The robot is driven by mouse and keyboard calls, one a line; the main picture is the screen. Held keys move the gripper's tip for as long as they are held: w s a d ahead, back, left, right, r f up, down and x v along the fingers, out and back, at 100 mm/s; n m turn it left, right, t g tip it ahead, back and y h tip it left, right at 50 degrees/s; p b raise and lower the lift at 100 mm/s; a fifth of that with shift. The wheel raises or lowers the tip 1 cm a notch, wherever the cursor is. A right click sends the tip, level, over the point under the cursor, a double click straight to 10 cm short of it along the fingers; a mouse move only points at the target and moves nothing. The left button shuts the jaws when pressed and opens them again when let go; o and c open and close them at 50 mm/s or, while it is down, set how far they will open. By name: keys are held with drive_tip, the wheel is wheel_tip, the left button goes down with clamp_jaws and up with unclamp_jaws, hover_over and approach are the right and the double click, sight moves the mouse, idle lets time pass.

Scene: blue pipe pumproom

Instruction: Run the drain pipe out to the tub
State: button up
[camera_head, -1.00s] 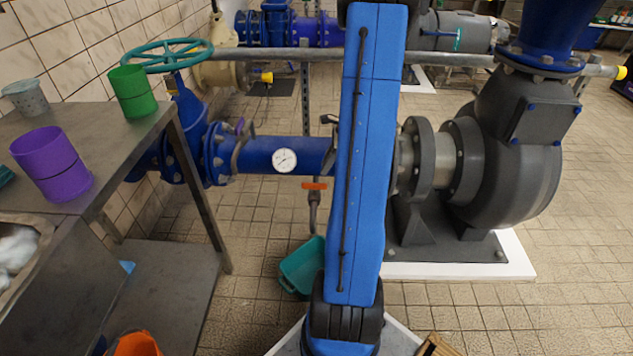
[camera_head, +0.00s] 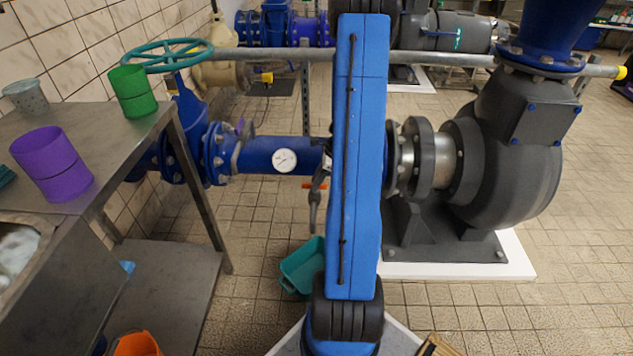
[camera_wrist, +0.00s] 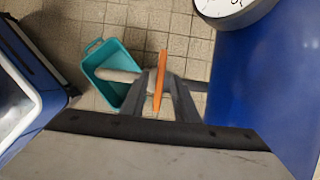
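The drain pipe (camera_head: 313,212) hangs below the blue main pipe, with an orange lever (camera_head: 308,186) on it. In the wrist view its pale end (camera_wrist: 117,75) points left and overlaps the tub in the picture; its height over the tub is unclear. The teal tub (camera_head: 302,268) stands on the floor to the lower left, and also shows in the wrist view (camera_wrist: 92,60). My gripper (camera_wrist: 160,88) has its two fingers on either side of the orange lever (camera_wrist: 160,70), apparently without clamping it. In the head view my gripper is mostly hidden behind my arm.
The blue main pipe (camera_head: 262,155) with a white gauge (camera_head: 284,161) runs close beside my gripper. A dark pump (camera_head: 505,150) stands to the right. A metal table (camera_head: 95,150) with purple and green cups is at left. Open tiled floor lies around the tub.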

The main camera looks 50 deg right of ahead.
clamp_jaws()
drive_tip(key=shift+n, duration=0.3)
drive_tip(key=n+g+y, duration=0.1)
drive_tip(key=n, duration=0.2)
drive_tip(key=shift+w+d, duration=0.1)
drive_tip(key=shift+w, duration=0.05)
drive_tip(key=n+g, duration=0.1)
drive_tip(key=n, duration=0.2)
drive_tip(key=shift+w+n, duration=0.15)
drive_tip(key=shift+n, duration=0.15)
drive_tip(key=n+g, duration=0.1)
drive_tip(key=n, duration=0.1)
drive_tip(key=n+g, duration=0.1)
drive_tip(key=n, duration=0.2)
drive_tip(key=shift+w+n+g, duration=0.15)
drive_tip(key=shift+n+g, duration=0.15)
drive_tip(key=n+g, duration=0.1)
drive_tip(key=n, duration=0.4)
drive_tip(key=shift+w+g, duration=0.1)
drive_tip(key=shift+g, duration=0.3)
drive_tip(key=shift+h, duration=0.4)
